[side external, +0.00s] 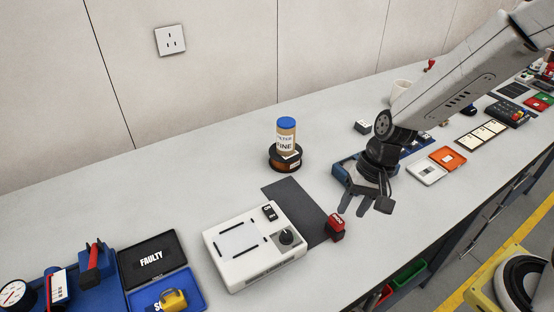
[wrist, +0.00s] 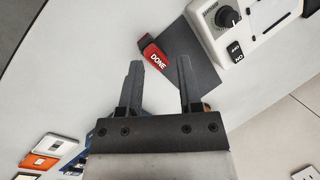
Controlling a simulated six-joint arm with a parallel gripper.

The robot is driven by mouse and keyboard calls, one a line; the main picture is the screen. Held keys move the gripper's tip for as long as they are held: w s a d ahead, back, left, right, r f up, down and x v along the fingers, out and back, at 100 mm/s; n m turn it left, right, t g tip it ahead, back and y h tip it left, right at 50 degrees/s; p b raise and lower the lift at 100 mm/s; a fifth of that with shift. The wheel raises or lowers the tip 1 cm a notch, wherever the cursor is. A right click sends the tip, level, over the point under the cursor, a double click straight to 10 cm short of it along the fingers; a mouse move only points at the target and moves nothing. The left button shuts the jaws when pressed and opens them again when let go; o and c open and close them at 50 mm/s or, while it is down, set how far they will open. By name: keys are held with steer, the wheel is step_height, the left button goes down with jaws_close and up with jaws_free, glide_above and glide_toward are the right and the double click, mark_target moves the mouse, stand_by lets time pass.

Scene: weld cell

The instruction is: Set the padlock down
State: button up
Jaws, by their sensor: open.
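A small red block marked DONE (side external: 336,229) stands on the bench at the right edge of a dark mat. It also shows in the wrist view (wrist: 157,58), with a dark part at its far end. I cannot tell for sure whether it is the padlock; no shackle is clear. My gripper (side external: 365,207) is open, up and to the right of the red block in the side view. In the wrist view my gripper (wrist: 160,63) has its two fingers apart and nothing held between them; the red block appears just beyond the tips.
The dark mat (side external: 290,200) is largely bare beside a white device with a knob (side external: 252,252). A jar (side external: 286,137) stands on a dark spool behind. A FAULTY box (side external: 151,258) and a blue tray with a yellow item (side external: 173,300) lie at front left. An orange case (side external: 447,159) lies right.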

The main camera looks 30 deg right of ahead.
steer(key=s+d+r+n+t+h, duration=0.1)
steer(key=d+n+h, duration=0.1)
steer(key=d, duration=0.3)
steer(key=s+d+r+n+t+h, duration=0.1)
steer(key=s+d+n, duration=0.1)
steer(key=d, duration=0.4)
steer(key=shift+d+r+n+t+h, duration=0.3)
steer(key=shift+n+h, duration=0.1)
steer(key=shift+n, duration=0.5)
steer(key=shift+a, duration=0.1)
